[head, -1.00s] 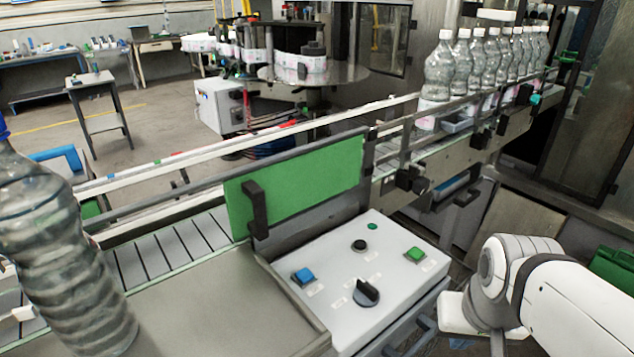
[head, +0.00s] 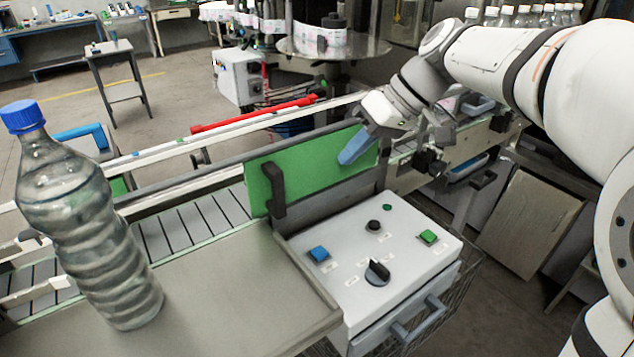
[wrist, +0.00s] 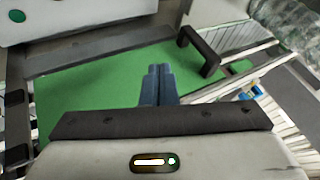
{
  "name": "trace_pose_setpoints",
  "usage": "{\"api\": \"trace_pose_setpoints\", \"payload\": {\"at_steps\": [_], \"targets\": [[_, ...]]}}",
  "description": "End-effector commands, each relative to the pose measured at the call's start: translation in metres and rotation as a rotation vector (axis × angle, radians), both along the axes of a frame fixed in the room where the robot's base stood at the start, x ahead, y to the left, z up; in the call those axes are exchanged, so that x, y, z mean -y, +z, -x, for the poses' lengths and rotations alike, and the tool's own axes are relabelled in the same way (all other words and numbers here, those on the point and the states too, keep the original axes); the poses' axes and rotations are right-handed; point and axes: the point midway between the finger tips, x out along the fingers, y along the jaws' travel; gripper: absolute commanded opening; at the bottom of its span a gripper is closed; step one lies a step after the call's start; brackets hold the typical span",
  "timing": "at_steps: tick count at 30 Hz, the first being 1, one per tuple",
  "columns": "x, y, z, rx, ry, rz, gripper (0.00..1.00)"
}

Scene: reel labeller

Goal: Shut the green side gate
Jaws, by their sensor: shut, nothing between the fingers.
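The green side gate (head: 310,172) is a flat green panel standing along the conveyor edge, behind the control box. Its black handle (head: 274,188) is at the panel's left end. My gripper (head: 352,150) is shut and empty, its blue fingers in front of the panel's right part in the head view. In the wrist view the shut fingers (wrist: 158,84) lie over the green panel (wrist: 90,85), and the black handle (wrist: 200,52) is up and to the right of them. I cannot tell whether the fingers touch the panel.
A control box (head: 375,270) with buttons and a knob stands just in front of the gate. A large clear bottle with a blue cap (head: 85,225) stands at the left on the grey plate (head: 235,300). More bottles (head: 530,15) line the conveyor at the back right.

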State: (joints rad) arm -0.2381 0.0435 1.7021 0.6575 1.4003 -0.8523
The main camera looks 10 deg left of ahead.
Motion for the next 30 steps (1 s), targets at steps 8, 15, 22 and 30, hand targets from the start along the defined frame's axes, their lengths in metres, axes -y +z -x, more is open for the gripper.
{"api": "trace_pose_setpoints", "payload": {"at_steps": [8,15,22,30], "targets": [[-0.029,-0.039,0.007,-0.005,0.004,0.002,0.00],[-0.059,-0.079,0.013,-0.005,0.003,0.003,0.00],[-0.078,-0.075,0.037,-0.001,0.002,0.002,0.00],[-0.083,-0.076,0.042,0.000,0.000,0.002,0.00]]}}
